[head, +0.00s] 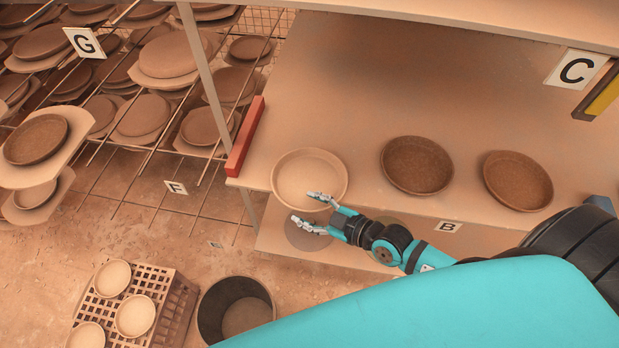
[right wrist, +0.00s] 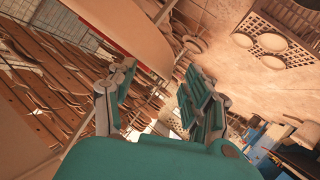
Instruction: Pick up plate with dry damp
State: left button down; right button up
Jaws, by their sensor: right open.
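Three round plates stand in a row on the shelf (head: 340,110): a pale tan one (head: 303,172) at left, a dark brown one (head: 417,165) in the middle and another dark brown one (head: 517,180) at right. My right gripper (head: 307,207) is open at the pale plate's front rim. One finger overlaps the rim in the head view and the other is in front of it. I cannot tell whether they touch. In the right wrist view the open fingers (right wrist: 157,90) have nothing visible between them. My left gripper is not in view.
A red bar (head: 246,138) edges the shelf's left end. Wire racks of plates (head: 140,115) stand at left. A perforated crate (head: 180,300) with several pale dishes and a dark bucket (head: 210,315) stand on the floor. Signs C (head: 576,70) and B (head: 447,226) mark the shelves.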

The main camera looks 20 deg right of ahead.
jog(key=shift+x, duration=1.1)
jog(key=shift+s, duration=0.1)
jog(key=shift+c, duration=1.1)
grip_shut()
jog(key=shift+r, duration=0.15)
